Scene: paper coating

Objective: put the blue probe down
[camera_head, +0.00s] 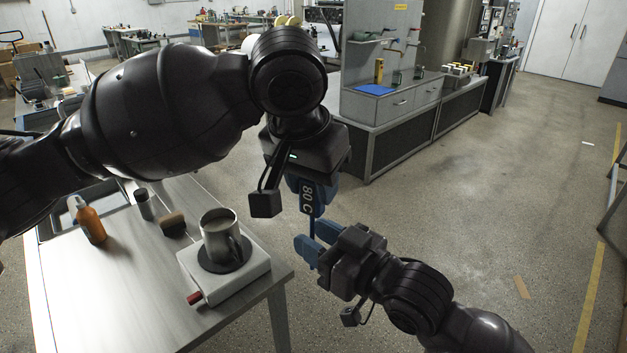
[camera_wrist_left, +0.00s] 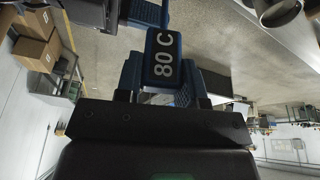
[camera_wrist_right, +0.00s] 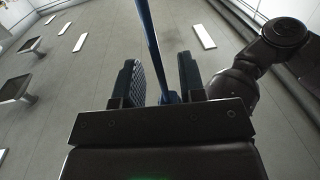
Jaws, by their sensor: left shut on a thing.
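The blue probe (camera_head: 307,199) has a blue head marked "80 C" and a thin stem pointing down. It also shows in the left wrist view (camera_wrist_left: 163,58). My left gripper (camera_head: 312,185) is shut on the head, holding the probe in the air beyond the table's right edge. My right gripper (camera_head: 316,241) is lower, close to the probe's stem. In the right wrist view, its two fingers (camera_wrist_right: 160,80) are apart, and the blue stem (camera_wrist_right: 149,35) shows in the gap between them without visible contact. The stem's tip is hidden.
The table (camera_head: 130,300) carries a white hot plate (camera_head: 232,283) with a metal mug (camera_head: 222,240), an orange bottle (camera_head: 90,222), a brown block (camera_head: 173,225) and a grey cup (camera_head: 145,204). Open floor (camera_head: 480,200) lies to the right.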

